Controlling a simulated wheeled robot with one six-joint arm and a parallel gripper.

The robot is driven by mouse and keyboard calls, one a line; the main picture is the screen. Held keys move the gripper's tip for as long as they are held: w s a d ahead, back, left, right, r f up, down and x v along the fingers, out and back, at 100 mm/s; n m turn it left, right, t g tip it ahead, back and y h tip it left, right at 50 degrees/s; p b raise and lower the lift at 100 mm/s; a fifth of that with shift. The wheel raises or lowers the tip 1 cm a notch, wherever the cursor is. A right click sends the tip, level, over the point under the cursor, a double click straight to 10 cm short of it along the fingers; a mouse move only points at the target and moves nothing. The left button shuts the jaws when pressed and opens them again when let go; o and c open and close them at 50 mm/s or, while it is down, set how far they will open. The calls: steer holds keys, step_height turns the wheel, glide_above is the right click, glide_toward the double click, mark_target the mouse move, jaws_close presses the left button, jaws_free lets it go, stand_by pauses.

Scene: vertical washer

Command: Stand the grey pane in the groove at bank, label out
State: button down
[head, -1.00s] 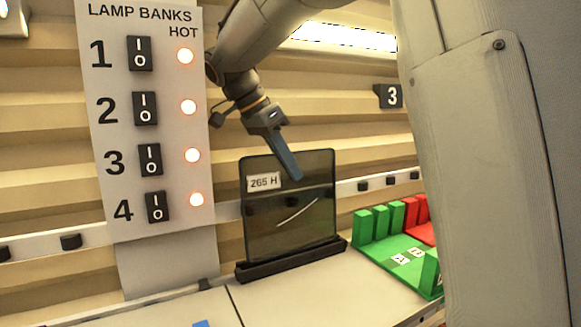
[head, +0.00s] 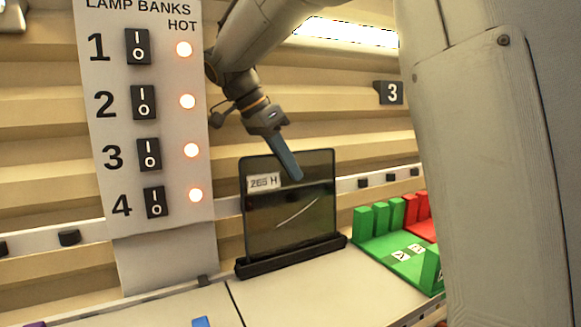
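The grey pane (head: 286,222) is a dark see-through sheet with a white label, partly legible as "265 H", at its upper left, facing me. It stands upright with its lower edge at the black grooved base (head: 292,256) on the light counter. My gripper (head: 290,172) reaches down from above to the pane's upper edge. One blue finger shows in front of the pane's face. The other finger is hidden, so I cannot tell whether the gripper grips the pane.
A panel headed "LAMP BANKS" (head: 150,120) with several switches and lit lamps stands at left. A green rack (head: 392,250) and a red one (head: 420,224) sit at right. A sign "3" (head: 391,93) is on the slatted wall. The front counter (head: 310,300) is mostly clear.

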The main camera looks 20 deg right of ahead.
steer(key=shift+f+b, duration=0.45)
steer(key=shift+f, duration=0.15)
stand_by(0.8)
steer(key=c, duration=1.9)
jaws_free()
steer(key=shift+s+f, duration=0.1)
step_height(320, 180, up, 10)
steer(key=b, duration=0.3)
